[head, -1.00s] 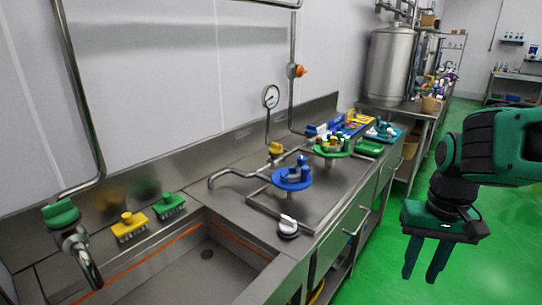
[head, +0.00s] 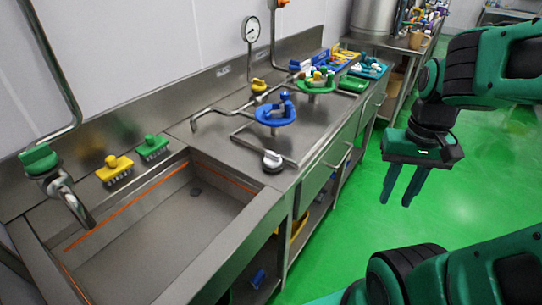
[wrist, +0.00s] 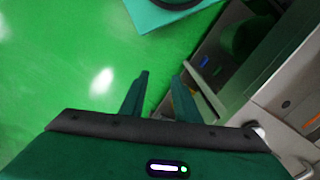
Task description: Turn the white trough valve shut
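The white trough valve (head: 272,161) is a white knob with a dark base. I cannot tell which way the valve is turned.
A blue round fixture (head: 275,114) and a green one (head: 316,84) stand behind the valve. A green-handled tap (head: 40,160) is at left. The floor (head: 345,215) at right is clear.

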